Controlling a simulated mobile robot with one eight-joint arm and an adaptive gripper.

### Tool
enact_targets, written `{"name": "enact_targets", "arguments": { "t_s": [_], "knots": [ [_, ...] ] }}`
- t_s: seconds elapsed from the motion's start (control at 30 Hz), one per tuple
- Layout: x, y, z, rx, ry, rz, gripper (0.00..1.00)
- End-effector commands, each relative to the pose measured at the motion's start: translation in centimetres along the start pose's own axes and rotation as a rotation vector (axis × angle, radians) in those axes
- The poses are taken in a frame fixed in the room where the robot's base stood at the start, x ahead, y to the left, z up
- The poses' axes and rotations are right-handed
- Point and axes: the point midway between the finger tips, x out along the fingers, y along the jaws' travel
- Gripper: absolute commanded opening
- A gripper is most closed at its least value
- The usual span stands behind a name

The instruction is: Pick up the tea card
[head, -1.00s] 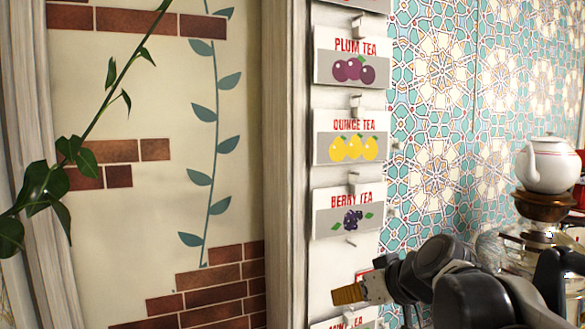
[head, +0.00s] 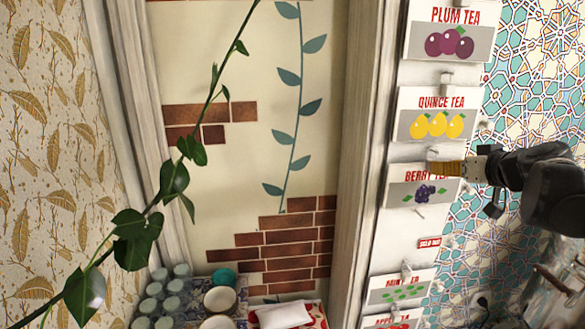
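Several white tea cards hang in a column on a white panel: the plum tea card (head: 446,38), the quince tea card (head: 437,122), the berry tea card (head: 423,190), a card that seems to read mint tea (head: 402,288), and the apple tea card (head: 398,322), cut off by the bottom edge. The task does not say which one is meant. My gripper (head: 447,168) comes in from the right with its yellowish fingertip pointing left. It overlaps the top of the berry tea card and hides part of its lettering. Contact and finger opening cannot be told.
Small hooks stick out between the cards. A red sold-out tag (head: 429,243) is on the panel below the berry card. A leafy plant stem (head: 150,215) crosses the left side. Bowls (head: 220,299) and several jars (head: 160,298) stand at the bottom.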

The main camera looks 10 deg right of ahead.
Motion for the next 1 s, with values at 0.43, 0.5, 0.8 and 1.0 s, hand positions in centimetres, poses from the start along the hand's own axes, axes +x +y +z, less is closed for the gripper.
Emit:
{"name": "enact_targets", "arguments": {
  "t_s": [0.43, 0.5, 0.8, 1.0],
  "knots": [
    [4.7, 0.1, -0.1, -0.001, 0.0, 0.0, 0.27],
    [4.7, 0.1, 0.0, -0.001, 0.0, 0.001, 0.27],
    [4.7, 0.1, 0.0, -0.001, -0.001, 0.0, 0.0],
    [4.7, 0.1, 0.0, -0.001, -0.001, 0.0, 0.0]
  ]
}}
